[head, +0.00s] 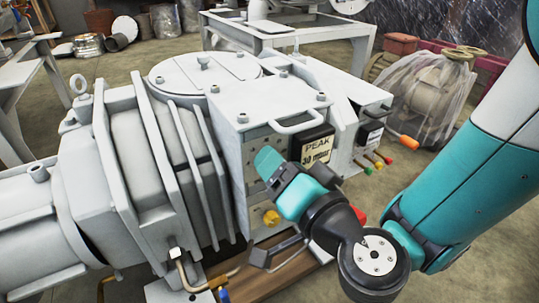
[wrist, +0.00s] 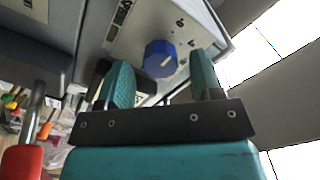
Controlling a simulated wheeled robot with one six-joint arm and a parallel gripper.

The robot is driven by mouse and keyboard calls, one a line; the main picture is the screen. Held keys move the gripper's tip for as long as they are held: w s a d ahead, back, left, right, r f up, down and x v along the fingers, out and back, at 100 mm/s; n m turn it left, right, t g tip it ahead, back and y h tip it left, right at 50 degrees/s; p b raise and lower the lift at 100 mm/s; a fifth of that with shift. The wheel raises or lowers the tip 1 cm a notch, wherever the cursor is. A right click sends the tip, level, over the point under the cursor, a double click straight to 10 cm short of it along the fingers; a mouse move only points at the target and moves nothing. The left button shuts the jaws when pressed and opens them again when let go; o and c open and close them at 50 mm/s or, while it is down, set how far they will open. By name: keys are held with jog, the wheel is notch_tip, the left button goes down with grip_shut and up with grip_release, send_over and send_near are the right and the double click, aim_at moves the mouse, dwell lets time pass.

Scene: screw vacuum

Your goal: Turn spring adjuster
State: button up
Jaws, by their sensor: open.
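The grey screw vacuum machine (head: 178,170) fills the middle of the head view. My gripper (wrist: 161,78) is open, with one teal finger on each side of the knob as seen in this view. Whether the fingers touch the knob or stop short of it cannot be told. In the head view my gripper (head: 268,160) is in front of the panel and hides the blue knob.
A metal handle (head: 297,122) and a black box marked PEAK (head: 318,148) are close to my gripper. A yellow knob (head: 271,218) sits lower on the panel. An orange-handled lever (head: 403,140) sticks out to the right. A bagged part (head: 430,90) stands behind on the floor.

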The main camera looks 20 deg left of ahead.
jog(key=shift+a, duration=0.15)
jog(key=c, duration=0.9)
